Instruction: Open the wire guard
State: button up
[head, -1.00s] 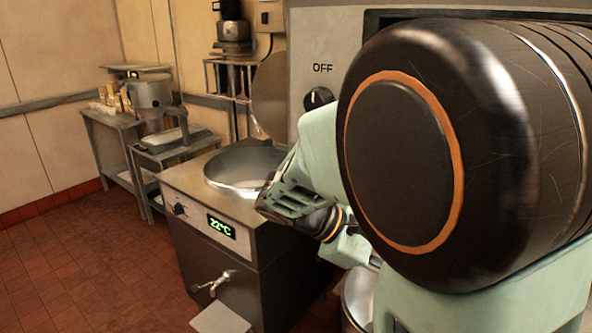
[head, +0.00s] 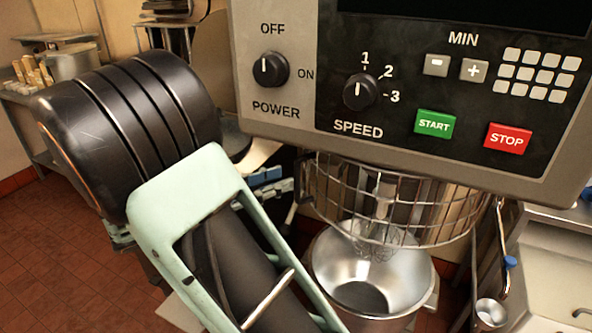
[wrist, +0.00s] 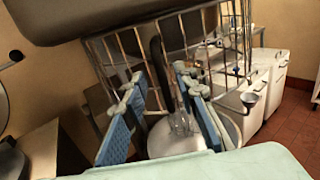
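The wire guard (head: 425,212) is a curved cage of metal wires under the mixer head, around the whisk (head: 385,240) and above the steel bowl (head: 405,285). It looks closed across the front. In the wrist view the guard's wires (wrist: 205,22) run across the top, beyond the fingers. My gripper (head: 270,182) is at the guard's left side, with blue finger pads. In the wrist view my gripper (wrist: 160,112) has its fingers spread apart, and nothing is clearly held. Whether a finger touches the wires I cannot tell.
The mixer's control panel (head: 420,90) overhangs the guard, with power and speed knobs, a green START button (head: 434,124) and a red STOP button (head: 507,138). A white counter (head: 555,265) stands at right. A metal ladle (head: 490,312) hangs beside the guard.

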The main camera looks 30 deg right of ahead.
aim_at(298, 197)
jog(key=d, duration=0.5)
jog(key=shift+w+d, duration=0.2)
jog(key=shift+d, duration=0.1)
grip_shut()
